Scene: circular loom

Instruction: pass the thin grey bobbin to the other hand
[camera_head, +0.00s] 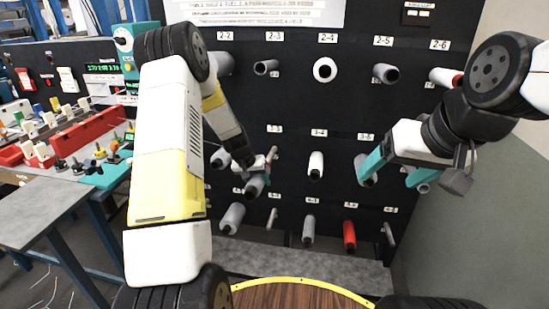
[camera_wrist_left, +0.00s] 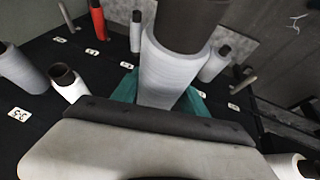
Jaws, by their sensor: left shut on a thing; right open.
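My left gripper (camera_head: 259,172) is in front of the rack, left of centre in the head view, small and partly hidden by its own wrist. In the left wrist view its teal fingers (camera_wrist_left: 160,92) are shut on a grey bobbin (camera_wrist_left: 172,72) with a dark core end. In the head view the held bobbin (camera_head: 256,187) shows only in part. My right gripper (camera_head: 398,172) is at the right, its two teal fingers spread wide with nothing seen between them. It is well apart from the left gripper and the held bobbin.
A black peg rack (camera_head: 290,105) with numbered labels holds several grey and white bobbins and a red bobbin (camera_head: 349,236). A wooden round top with yellow edge (camera_head: 300,284) is below. A bench (camera_head: 45,205) with red trays stands left; a grey wall (camera_head: 480,200) is right.

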